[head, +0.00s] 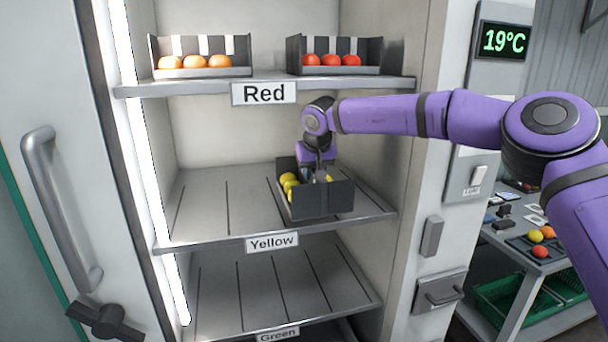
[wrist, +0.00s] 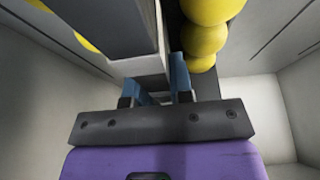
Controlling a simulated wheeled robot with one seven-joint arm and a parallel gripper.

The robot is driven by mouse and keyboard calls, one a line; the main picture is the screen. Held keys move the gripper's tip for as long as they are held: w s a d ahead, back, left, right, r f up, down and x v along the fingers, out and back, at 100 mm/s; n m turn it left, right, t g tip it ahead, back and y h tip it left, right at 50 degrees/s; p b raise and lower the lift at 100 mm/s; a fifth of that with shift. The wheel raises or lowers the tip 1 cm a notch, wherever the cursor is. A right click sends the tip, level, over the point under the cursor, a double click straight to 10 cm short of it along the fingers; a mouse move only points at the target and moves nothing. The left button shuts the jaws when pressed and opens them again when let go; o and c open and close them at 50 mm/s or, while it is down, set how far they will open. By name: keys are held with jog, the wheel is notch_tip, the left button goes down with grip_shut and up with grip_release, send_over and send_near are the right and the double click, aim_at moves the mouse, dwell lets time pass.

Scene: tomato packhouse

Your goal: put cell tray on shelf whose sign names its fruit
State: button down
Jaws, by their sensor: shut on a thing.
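A dark cell tray (head: 325,203) holding yellow tomatoes (head: 290,182) is at the right side of the middle shelf (head: 215,215). That shelf's sign (head: 272,243) reads "Yellow". My gripper (head: 318,173) reaches down into the tray from above and is shut on it. I cannot tell whether the tray's base touches the shelf or hangs slightly above it. In the wrist view, the blue fingers (wrist: 162,90) close on a grey tray wall (wrist: 110,28), with yellow tomatoes (wrist: 206,38) beside it.
The upper shelf, signed "Red" (head: 264,94), bears a tray of orange fruit (head: 200,72) and a tray of red fruit (head: 340,70). A lower shelf (head: 275,290) is empty above a "Green" sign (head: 278,334). The middle shelf's left is free. A side table (head: 545,262) stands right.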

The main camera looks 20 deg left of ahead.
jog(key=shift+w+a, duration=0.7)
jog(key=shift+w, duration=0.35)
jog(key=shift+w+a, duration=0.65)
jog(key=shift+w, duration=0.45)
jog(key=shift+w+a, duration=0.7)
jog(key=shift+w, duration=0.35)
jog(key=shift+f, duration=1.7)
jog(key=c, duration=1)
grip_release()
jog(key=shift+d+f, duration=0.1)
jog(key=shift+f, duration=0.05)
